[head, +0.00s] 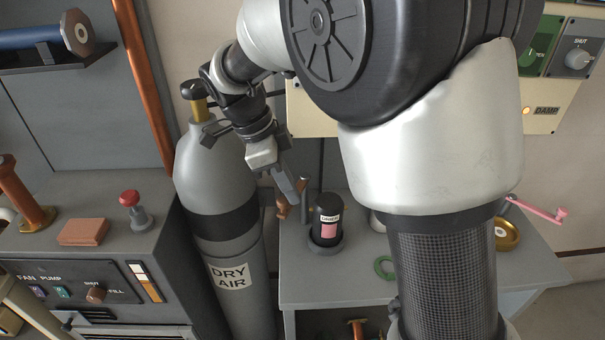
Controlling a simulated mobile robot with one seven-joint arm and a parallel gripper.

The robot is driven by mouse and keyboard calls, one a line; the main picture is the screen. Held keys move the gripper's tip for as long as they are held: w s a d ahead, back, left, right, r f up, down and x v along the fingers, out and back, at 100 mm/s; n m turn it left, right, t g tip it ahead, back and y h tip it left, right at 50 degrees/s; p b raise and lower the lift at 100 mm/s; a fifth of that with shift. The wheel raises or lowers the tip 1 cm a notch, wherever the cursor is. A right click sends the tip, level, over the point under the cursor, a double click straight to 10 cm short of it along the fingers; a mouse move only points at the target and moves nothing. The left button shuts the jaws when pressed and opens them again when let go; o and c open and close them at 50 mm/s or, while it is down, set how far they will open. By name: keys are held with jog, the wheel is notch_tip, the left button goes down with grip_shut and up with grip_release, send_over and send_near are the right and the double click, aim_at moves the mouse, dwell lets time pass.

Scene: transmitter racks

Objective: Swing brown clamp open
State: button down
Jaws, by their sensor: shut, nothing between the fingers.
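A small brown piece (282,207), which looks like the brown clamp, shows at the right side of the grey DRY AIR cylinder (215,170), by the left edge of the grey table. My gripper (294,196) reaches down from the upper left, with its fingers shut and empty. Its fingertips are right beside the brown piece and overlap it in the picture. I cannot tell whether they touch it. The fingers hide part of the brown piece, so how far it stands open cannot be told.
A black canister (325,228) with a pink label stands close right of my fingertips on the grey table (345,285). A green ring (385,267) lies farther right. A console with a red knob (130,198) stands left of the cylinder. My arm hides much of the table's right half.

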jog(key=shift+w+a+m+g+p, duration=0.2)
jog(key=shift+w+a+m+p, duration=0.25)
jog(key=shift+a+m, duration=0.3)
jog(key=shift+w+a+m+g+p, duration=0.2)
jog(key=shift+w+a+m+p, duration=0.25)
jog(key=shift+a, duration=0.6)
